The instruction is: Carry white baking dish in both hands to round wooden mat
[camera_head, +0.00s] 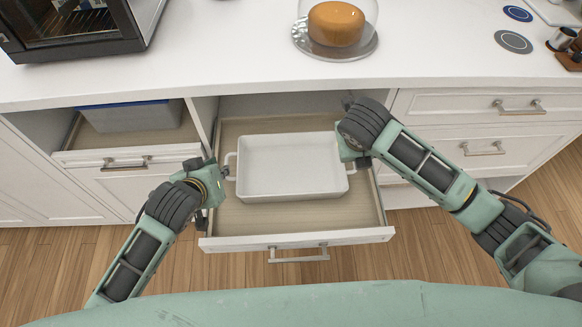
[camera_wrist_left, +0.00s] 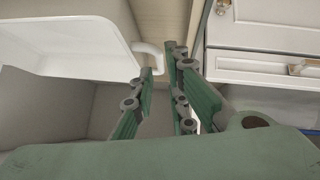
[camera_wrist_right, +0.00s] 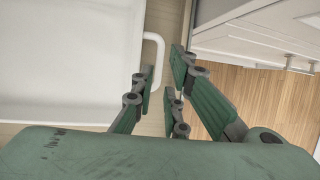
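The white baking dish (camera_head: 290,168) sits in an open drawer, with a loop handle at each short end. My left gripper (camera_head: 219,172) is at the dish's left end. In the left wrist view its fingers (camera_wrist_left: 163,66) are apart, with the white handle (camera_wrist_left: 150,52) near and partly between the tips. My right gripper (camera_head: 347,156) is at the right end. In the right wrist view its fingers (camera_wrist_right: 163,78) are apart, with the right handle (camera_wrist_right: 157,55) at the gap between the tips. Neither gripper is closed on a handle. No round wooden mat is recognisable.
On the white counter (camera_head: 220,50) above stand a domed cake stand (camera_head: 335,42), a dark oven (camera_head: 75,30) and round coasters (camera_head: 513,42). Another open drawer at left holds a grey-blue box (camera_head: 130,114).

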